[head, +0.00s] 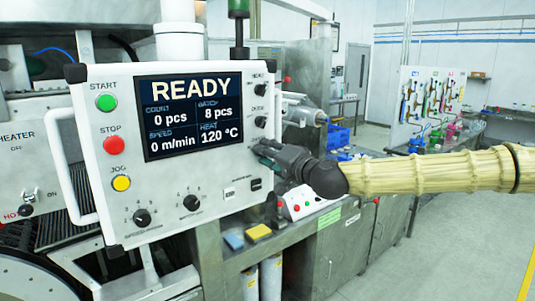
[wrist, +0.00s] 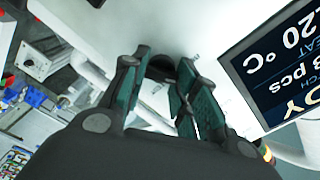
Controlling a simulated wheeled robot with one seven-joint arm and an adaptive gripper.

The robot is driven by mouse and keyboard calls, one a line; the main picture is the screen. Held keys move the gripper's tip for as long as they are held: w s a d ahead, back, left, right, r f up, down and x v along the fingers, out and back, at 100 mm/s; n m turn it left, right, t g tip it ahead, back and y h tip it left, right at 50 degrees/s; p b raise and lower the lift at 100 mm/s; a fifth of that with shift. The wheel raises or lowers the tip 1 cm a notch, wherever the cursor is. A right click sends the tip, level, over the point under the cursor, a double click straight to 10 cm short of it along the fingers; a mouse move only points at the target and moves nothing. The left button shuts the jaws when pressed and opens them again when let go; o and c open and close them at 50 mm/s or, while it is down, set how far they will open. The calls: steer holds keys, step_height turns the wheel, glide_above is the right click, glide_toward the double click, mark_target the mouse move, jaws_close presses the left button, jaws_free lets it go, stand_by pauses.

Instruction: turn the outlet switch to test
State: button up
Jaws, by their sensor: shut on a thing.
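The white control panel (head: 100,135) carries a column of dark rotary switches at the right of its screen. The upper switch (head: 258,92) and middle switch (head: 261,122) show, with labels too small to read surely. My gripper (head: 264,152) is at the panel just below them, covering the spot there. In the wrist view my gripper (wrist: 170,77) is shut on a dark rotary switch (wrist: 161,67) on the white panel face. Its label and pointer are hidden, so I cannot tell its setting or confirm it is the outlet switch.
The screen (head: 193,115) reads READY. Green, red and yellow buttons line the panel's left side, and two numbered knobs (head: 142,217) sit below. A small black rocker (head: 255,184) is just under my gripper. A white handle (head: 72,165) juts out left. Open floor lies right.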

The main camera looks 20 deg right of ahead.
steer(key=shift+f+b, duration=0.15)
steer(key=shift+b, duration=0.2)
steer(key=shift+f+m+b, duration=0.15)
steer(key=shift+m+b, duration=5.75)
steer(key=shift+b, duration=0.25)
steer(key=o, duration=1)
steer(key=shift+s+d, duration=0.1)
steer(key=v, duration=1.1)
steer(key=shift+s+d, duration=0.15)
steer(key=shift+s, duration=0.25)
